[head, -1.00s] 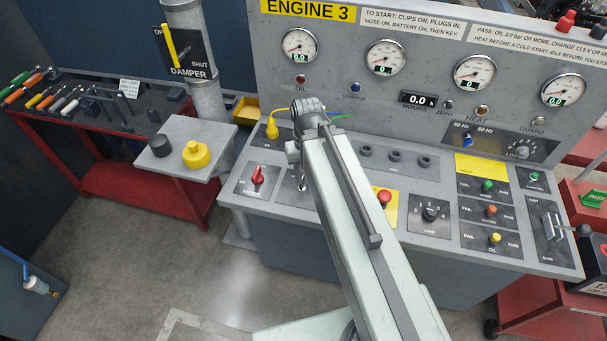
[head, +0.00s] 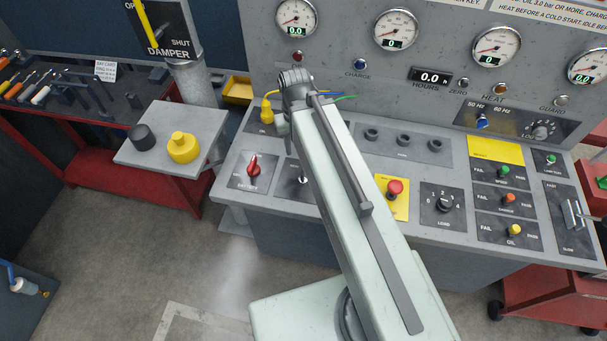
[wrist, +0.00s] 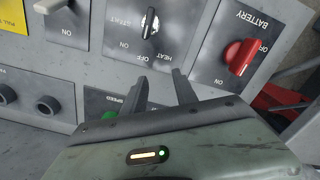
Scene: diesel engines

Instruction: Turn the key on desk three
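The desk is a grey console (head: 375,240); its ENGINE 3 sign shows only in the earlier head frame. The key (wrist: 150,22) is a silver piece upright in the picture on a dark plate marked START, HEAT, OFF and ON, at the top middle of the wrist view. In the head view the key (head: 303,180) is small and its plate is partly covered by my arm. My gripper (wrist: 158,82) is open and empty, its two fingers apart and pointing toward the key plate, not touching the key. In the head view my arm hides most of the gripper.
A red BATTERY knob (wrist: 240,57) is beside the key plate; it also shows in the head view (head: 254,168). A red stop button (head: 395,187) and a LOAD dial (head: 444,204) are to the right. A yellow plug (head: 267,111) stands behind. A side shelf (head: 160,165) holds yellow and black caps.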

